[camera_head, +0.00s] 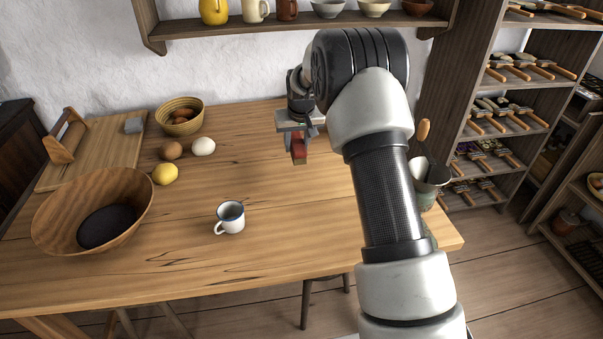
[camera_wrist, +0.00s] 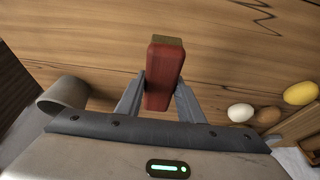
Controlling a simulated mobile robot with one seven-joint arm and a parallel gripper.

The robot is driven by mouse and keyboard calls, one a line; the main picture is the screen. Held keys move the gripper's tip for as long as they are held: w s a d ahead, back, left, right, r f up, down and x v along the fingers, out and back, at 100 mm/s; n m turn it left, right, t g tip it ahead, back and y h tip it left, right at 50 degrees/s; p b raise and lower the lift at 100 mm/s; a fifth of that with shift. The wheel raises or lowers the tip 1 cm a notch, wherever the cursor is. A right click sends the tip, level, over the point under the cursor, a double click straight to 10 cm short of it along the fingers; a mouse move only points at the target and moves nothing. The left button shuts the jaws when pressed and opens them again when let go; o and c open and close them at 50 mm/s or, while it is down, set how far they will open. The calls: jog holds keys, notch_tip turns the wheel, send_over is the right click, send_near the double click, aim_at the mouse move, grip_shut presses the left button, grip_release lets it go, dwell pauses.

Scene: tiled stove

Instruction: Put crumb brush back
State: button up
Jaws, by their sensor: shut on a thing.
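My gripper (camera_head: 298,146) is above the back middle of the wooden table, pointing down. Its jaws are shut on a red block-like thing with a tan end, which looks like the crumb brush (camera_head: 298,151). In the wrist view the brush (camera_wrist: 164,78) sits upright between the two fingers (camera_wrist: 160,98), its tan end pointing away from the palm. It hangs over bare wood; I cannot tell how high. Brushes with orange handles lie on the rack shelves (camera_head: 492,124) at the right.
A wooden bowl (camera_head: 62,208), lemon (camera_head: 165,174), eggs (camera_head: 204,146), basket (camera_head: 163,108) and cutting board (camera_head: 110,135) occupy the table's left. An enamel mug (camera_head: 230,217) stands mid-front. A pot (camera_head: 439,174) is partly behind my arm. A wall shelf (camera_head: 210,28) hangs above. The table's middle is clear.

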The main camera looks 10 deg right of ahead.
notch_tip(320, 180, down, 9)
jog(key=shift+r+b, duration=0.15)
jog(key=shift+b, duration=0.35)
jog(key=shift+f, duration=0.25)
jog(key=o, duration=1)
jog(key=shift+c, duration=0.2)
jog(key=shift+r, duration=0.1)
